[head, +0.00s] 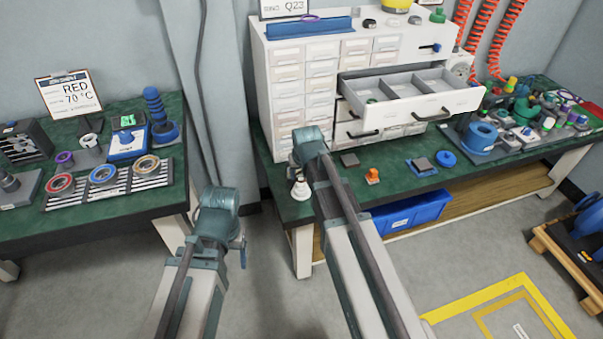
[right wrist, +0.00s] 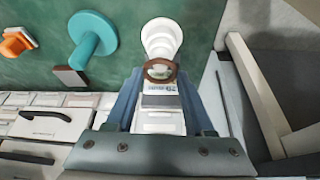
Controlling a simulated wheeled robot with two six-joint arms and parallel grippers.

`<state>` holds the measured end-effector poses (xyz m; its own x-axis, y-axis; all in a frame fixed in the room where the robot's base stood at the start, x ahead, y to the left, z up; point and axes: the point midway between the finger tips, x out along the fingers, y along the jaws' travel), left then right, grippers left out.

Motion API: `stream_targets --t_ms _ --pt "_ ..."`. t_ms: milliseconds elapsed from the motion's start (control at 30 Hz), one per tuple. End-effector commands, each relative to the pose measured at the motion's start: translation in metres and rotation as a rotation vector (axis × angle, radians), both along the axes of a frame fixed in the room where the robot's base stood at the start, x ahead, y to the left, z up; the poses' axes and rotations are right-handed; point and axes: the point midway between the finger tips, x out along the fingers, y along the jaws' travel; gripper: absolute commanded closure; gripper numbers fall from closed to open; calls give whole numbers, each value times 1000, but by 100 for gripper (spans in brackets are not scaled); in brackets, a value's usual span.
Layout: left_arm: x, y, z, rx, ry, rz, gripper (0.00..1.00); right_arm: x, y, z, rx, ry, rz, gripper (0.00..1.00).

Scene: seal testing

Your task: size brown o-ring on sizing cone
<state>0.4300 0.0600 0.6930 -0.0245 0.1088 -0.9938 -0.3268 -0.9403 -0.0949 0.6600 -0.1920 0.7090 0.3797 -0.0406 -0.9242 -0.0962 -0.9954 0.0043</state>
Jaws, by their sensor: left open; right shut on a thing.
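The brown o-ring (right wrist: 161,62) is between the fingertips of my right gripper (right wrist: 160,85) in the right wrist view. The gripper is shut on it. The white stepped sizing cone (right wrist: 162,32) stands just beyond the ring, in line with it. I cannot tell whether the ring is around the cone's tip or just short of it. In the head view the cone (head: 300,188) shows at the front left corner of the right bench, below my right wrist. My left gripper (head: 243,252) hangs over the floor between the benches, mostly hidden by its own wrist, open.
A teal flanged part (right wrist: 93,38), a dark square block (right wrist: 70,77) and an orange part (head: 372,175) stand near the cone. A drawer (head: 410,104) of the white cabinet is pulled out above the bench. A blue bin (head: 408,213) sits below.

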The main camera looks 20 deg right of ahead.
Motion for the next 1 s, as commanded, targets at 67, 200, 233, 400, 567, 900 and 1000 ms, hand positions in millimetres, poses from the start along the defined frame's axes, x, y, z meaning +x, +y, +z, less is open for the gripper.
stream_targets --t_ms 67,200,233,400,567,900,1000 --pt "0 0 -4 0 0 0 23 0 0 -4 0 0 0 97" --pt "0 0 -8 0 0 0 23 0 0 -8 0 0 0 97" --pt "0 0 -9 0 0 0 23 0 0 -9 0 0 0 97" --pt "0 0 -14 0 0 0 23 0 0 -14 0 0 0 97" --pt "0 0 -18 0 0 0 23 0 0 -18 0 0 0 97" --pt "0 0 -28 0 0 0 23 0 0 -28 0 0 0 97" --pt "0 0 -31 0 0 0 23 0 0 -31 0 0 0 97"
